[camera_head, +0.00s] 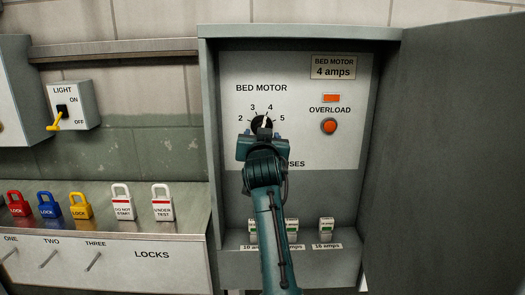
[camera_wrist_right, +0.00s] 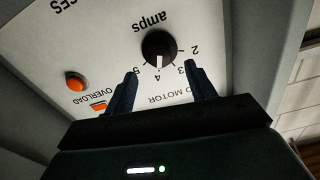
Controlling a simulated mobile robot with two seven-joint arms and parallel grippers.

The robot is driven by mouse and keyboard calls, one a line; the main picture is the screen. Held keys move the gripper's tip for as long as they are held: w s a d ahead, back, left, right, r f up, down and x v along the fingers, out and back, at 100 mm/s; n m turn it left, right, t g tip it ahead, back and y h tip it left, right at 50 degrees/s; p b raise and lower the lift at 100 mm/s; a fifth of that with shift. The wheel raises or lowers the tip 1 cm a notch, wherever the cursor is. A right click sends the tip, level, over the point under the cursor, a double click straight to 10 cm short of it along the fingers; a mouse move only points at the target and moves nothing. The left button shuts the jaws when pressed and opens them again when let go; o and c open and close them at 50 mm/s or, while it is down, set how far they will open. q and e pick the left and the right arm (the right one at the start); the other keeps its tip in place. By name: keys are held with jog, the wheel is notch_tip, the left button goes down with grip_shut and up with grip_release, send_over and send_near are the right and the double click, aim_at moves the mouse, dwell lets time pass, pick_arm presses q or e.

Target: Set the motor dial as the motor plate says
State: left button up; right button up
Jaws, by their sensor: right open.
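The motor dial (camera_head: 261,123) is a round black knob with a white pointer on the BED MOTOR panel (camera_head: 230,150). It also shows upside down in the right wrist view (camera_wrist_right: 159,46), where the pointer aims at about 4 on the scale of 2 to 5. The motor plate (camera_head: 333,68) at the panel's upper right reads "BED MOTOR 4 amps". My right gripper (camera_head: 261,137) is in front of the dial and hides its lower part. In the wrist view its open fingers (camera_wrist_right: 161,66) are apart, with the dial between and beyond their tips. My left gripper is out of view.
An orange overload button (camera_head: 329,126) sits right of the dial. Fuses (camera_head: 326,230) stand on the cabinet's lower ledge. The open cabinet door (camera_head: 445,150) bounds the right side. At left are a light switch (camera_head: 62,110) and several padlocks (camera_head: 80,206) on a shelf.

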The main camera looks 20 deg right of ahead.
jog(key=b+v, duration=0.1)
jog(key=v, duration=0.7)
jog(key=shift+s, duration=0.2)
